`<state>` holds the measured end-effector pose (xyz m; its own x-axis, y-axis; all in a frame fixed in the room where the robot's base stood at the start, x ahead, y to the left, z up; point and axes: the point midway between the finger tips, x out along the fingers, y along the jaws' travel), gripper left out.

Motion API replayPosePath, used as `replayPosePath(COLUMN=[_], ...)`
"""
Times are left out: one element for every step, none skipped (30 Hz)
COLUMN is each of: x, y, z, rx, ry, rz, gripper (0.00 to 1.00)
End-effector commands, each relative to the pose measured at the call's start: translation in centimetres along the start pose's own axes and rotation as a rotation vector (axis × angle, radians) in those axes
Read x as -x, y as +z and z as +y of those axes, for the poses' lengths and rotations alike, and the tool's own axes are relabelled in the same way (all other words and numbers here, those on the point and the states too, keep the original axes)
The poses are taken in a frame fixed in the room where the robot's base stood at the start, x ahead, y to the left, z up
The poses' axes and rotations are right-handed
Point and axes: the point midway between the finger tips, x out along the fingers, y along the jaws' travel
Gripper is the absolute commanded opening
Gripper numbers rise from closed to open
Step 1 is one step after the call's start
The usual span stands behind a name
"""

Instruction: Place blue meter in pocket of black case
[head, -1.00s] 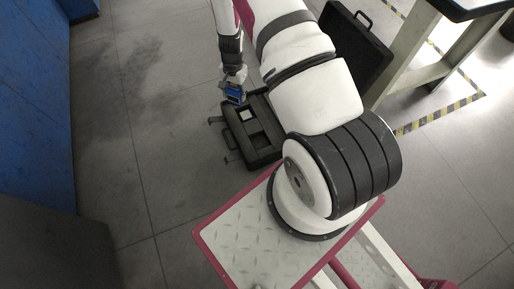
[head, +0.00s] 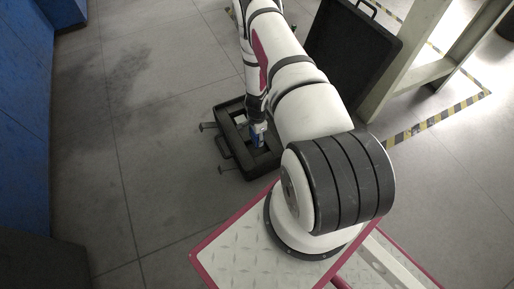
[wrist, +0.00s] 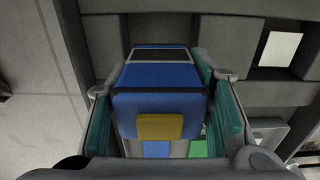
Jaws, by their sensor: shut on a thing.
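The blue meter (wrist: 160,78), with a dark screen strip and a yellow patch, is between the two teal-padded fingers of my gripper (wrist: 163,112). My gripper is shut on it. In the head view, the meter (head: 257,139) shows below my gripper (head: 258,128), over the inside of the open black case (head: 238,165) on the floor. The wrist view shows the case's grey-black insert (wrist: 104,45) around and behind the meter. I cannot tell whether the meter's lower end is inside a pocket; the meter hides what lies under it.
A white square (wrist: 279,49) lies in the insert at the right of the wrist view. Blue (wrist: 156,149) and green (wrist: 198,149) patches show below the meter. A black lid-like panel (head: 350,50) stands upright behind my arm, beside a pale bench (head: 420,75). Floor left of the case is clear.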

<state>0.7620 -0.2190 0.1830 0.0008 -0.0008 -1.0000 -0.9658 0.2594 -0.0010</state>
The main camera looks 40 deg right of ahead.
Motion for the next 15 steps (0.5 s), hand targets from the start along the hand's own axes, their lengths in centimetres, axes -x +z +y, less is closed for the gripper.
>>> replayPosePath(x=[-1.4,-1.9,-2.4,-2.6,-2.9,-3.1,-3.3,-3.6,-4.1,-4.5,-5.0,-5.6,-6.0,-6.3,-6.5], y=[0.0,0.0,0.0,0.0,0.0,0.0,0.0,0.0,0.0,0.0,0.0,0.0,0.0,0.0,0.0], z=[0.1,0.1,0.1,0.1,0.0,0.0,0.0,0.0,0.1,0.1,0.1,0.1,0.1,0.1,0.1], rx=[0.001,0.001,0.001,0.001,0.002,0.002,0.002,0.002,0.002,0.002,0.002,0.003,0.003,0.003,0.003], ry=[0.001,0.001,0.001,0.001,0.0,0.0,0.0,0.0,0.001,0.002,0.002,0.001,0.001,0.001,0.001], rz=[0.0,0.0,0.0,0.0,0.0,0.0,0.0,0.0,0.0,0.0,0.0,0.0,0.0,0.0,0.0], gripper=[0.14,0.14,0.14,0.14,0.14,0.14,0.14,0.14,0.14,0.14,0.14,0.14,0.14,0.14,0.14])
